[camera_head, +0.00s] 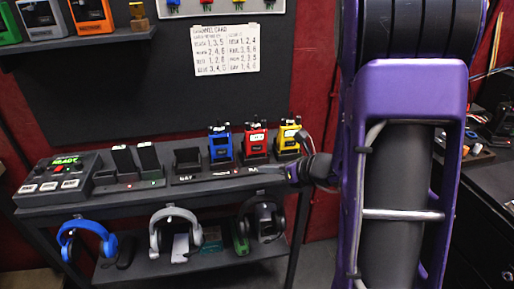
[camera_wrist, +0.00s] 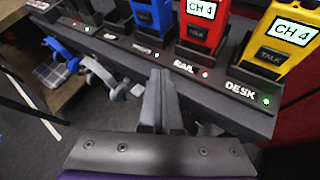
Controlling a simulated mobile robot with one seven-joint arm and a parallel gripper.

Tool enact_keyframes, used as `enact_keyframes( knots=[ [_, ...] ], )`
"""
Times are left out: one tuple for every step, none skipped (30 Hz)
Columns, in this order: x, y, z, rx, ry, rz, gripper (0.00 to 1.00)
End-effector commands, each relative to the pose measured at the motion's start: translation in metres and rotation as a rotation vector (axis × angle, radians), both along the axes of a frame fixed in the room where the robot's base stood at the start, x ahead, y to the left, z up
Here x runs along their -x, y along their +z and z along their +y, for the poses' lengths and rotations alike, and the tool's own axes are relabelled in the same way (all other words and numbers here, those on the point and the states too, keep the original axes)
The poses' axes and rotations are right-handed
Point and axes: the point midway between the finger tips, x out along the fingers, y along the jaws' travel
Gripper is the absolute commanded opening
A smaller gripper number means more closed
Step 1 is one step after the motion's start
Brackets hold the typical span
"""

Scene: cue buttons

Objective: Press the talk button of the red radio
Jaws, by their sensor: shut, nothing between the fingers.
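The red radio (camera_head: 255,142) stands upright in a dock on the black shelf, between the blue radio (camera_head: 220,144) and the yellow radio (camera_head: 287,141). In the wrist view the red radio (camera_wrist: 202,25) shows a "CH 4" screen, a dark patch low on its front, and the dock label "RAIL" below with a small reddish light. My gripper (camera_wrist: 160,76) is shut and empty. Its fingertips are in front of and below the red radio's dock, a little to the left of the "RAIL" label, apart from the radio. In the head view my gripper is small and partly hidden by the dock edge and wrist.
The yellow radio's dock (camera_wrist: 250,90) reads "DESK" with a green light. A console (camera_head: 62,180) marked "READY" stands at the shelf's left. A written channel card (camera_head: 226,49) is on the wall. Space before the docks is open.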

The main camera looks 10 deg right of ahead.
Motion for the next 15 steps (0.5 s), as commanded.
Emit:
enact_keyframes(
  knots=[
    [-0.008, 0.001, 0.000, 0.001, 0.002, 0.001, 0.00],
    [-0.012, 0.001, 0.000, 0.001, 0.002, 0.001, 0.00],
    [-0.018, 0.001, 0.000, 0.002, 0.002, 0.001, 0.00],
    [-0.023, 0.001, 0.000, 0.002, 0.002, 0.001, 0.00],
    [-0.027, 0.001, 0.000, 0.001, 0.002, 0.001, 0.00],
    [-0.033, 0.001, 0.000, 0.001, 0.002, 0.001, 0.00],
    [-0.037, 0.001, 0.000, 0.000, 0.001, 0.002, 0.00],
    [-0.041, 0.001, 0.000, 0.001, 0.002, 0.000, 0.00],
    [-0.045, -0.001, 0.000, 0.001, 0.001, 0.000, 0.00],
    [-0.049, -0.001, 0.000, 0.002, 0.001, 0.000, 0.00],
    [-0.052, 0.000, 0.000, 0.001, 0.000, -0.001, 0.00],
    [-0.055, 0.000, 0.000, 0.000, 0.001, 0.000, 0.00],
    [-0.058, 0.000, 0.000, 0.000, 0.001, 0.000, 0.00],
    [-0.060, 0.000, 0.000, 0.001, 0.002, -0.001, 0.00],
    [-0.062, 0.000, 0.000, 0.000, 0.001, 0.000, 0.00]
  ],
)
